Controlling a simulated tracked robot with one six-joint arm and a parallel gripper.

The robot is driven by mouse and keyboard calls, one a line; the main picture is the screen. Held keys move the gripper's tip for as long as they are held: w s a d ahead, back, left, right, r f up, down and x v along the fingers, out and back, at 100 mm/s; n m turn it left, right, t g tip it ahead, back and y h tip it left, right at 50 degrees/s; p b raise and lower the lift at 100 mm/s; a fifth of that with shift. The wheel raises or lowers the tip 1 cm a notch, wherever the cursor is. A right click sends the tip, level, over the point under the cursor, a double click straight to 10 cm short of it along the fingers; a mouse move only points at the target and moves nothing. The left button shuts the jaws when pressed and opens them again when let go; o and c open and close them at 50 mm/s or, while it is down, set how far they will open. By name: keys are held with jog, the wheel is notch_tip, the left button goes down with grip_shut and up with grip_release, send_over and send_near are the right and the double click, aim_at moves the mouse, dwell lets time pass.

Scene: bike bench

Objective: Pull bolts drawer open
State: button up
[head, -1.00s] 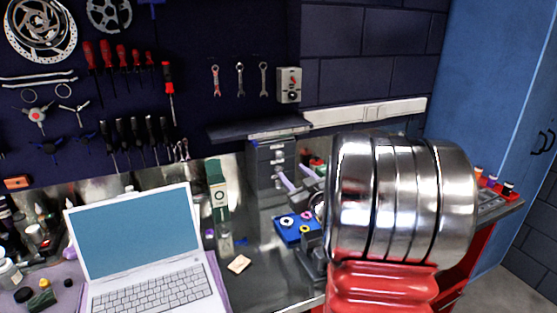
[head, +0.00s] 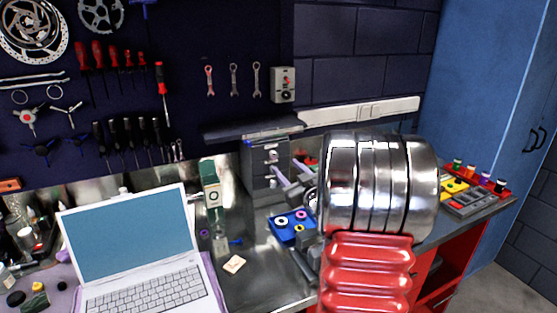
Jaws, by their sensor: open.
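A small grey drawer cabinet (head: 259,182) stands on the bench against the back wall, below a dark shelf. It has several stacked drawers with small pale handles. The drawers look shut, and I cannot read which one is for bolts. My gripper (head: 282,166) is in front of the cabinet's right side, its two pale lilac fingers apart and pointing toward the drawer fronts. Nothing shows between the fingers. Whether a fingertip touches a handle is too small to tell. My large shiny arm link hides the gripper's rear and part of the bench.
A blue tray (head: 281,236) with coloured rings lies in front of the cabinet. A green-and-white box (head: 211,186) stands left of it, and an open laptop (head: 130,235) is further left. A grey organiser (head: 475,204) with coloured items sits at the bench's right end.

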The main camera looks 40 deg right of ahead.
aim_at(275, 157)
jog(key=x, duration=0.8)
jog(key=shift+w+d+f, duration=0.1)
jog(key=shift+w, duration=0.1)
jog(key=shift+c, duration=0.6)
grip_shut()
